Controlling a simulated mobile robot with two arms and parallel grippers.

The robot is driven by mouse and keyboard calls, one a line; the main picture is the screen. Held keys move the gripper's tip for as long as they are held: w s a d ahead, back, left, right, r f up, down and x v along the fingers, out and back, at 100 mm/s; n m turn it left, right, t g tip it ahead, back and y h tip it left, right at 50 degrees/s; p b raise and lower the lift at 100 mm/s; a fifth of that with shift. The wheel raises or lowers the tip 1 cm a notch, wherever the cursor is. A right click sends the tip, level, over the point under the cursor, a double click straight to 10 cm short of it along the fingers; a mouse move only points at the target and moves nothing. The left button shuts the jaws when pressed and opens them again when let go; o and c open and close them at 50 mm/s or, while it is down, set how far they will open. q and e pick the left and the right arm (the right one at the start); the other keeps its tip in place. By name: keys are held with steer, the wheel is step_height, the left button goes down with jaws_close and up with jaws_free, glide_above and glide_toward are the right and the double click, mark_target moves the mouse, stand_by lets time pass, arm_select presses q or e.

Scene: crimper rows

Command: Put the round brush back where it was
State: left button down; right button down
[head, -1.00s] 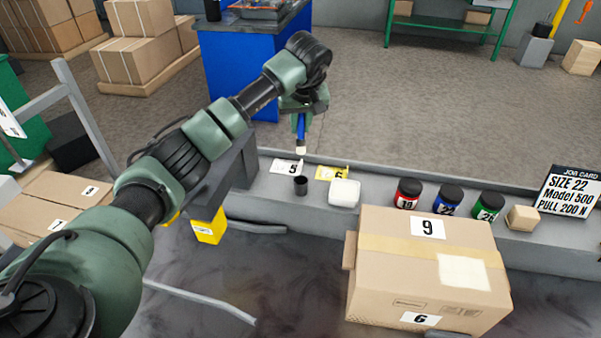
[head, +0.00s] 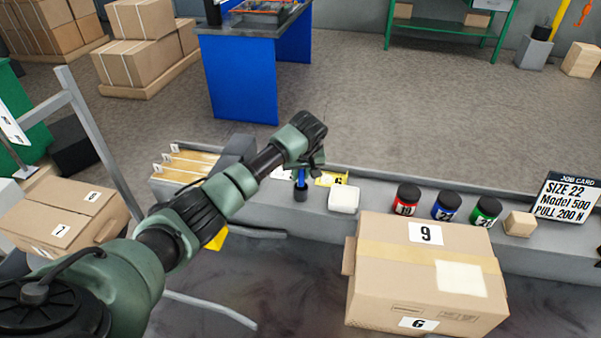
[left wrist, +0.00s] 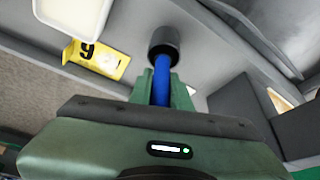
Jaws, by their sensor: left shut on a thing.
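The round brush (head: 301,178) has a blue handle and stands about upright in the head view. My left gripper (head: 306,164) is shut on it from above. The brush's pale bristle end is hidden; its lower end appears to be inside the small black cup (head: 300,193) on the grey ledge. In the left wrist view the blue handle (left wrist: 162,78) runs from between my fingers to the black cup (left wrist: 163,40). I cannot tell whether it touches the cup's bottom. My right gripper is not in view.
Red (head: 407,199), blue (head: 446,206) and green (head: 486,210) jars stand farther right. A large carton marked 9 (head: 390,270) stands in front.

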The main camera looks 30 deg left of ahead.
arm_select(q)
steer(key=shift+f, duration=0.15)
steer(key=c, duration=1.4)
jaws_free()
steer(key=shift+o, duration=0.4)
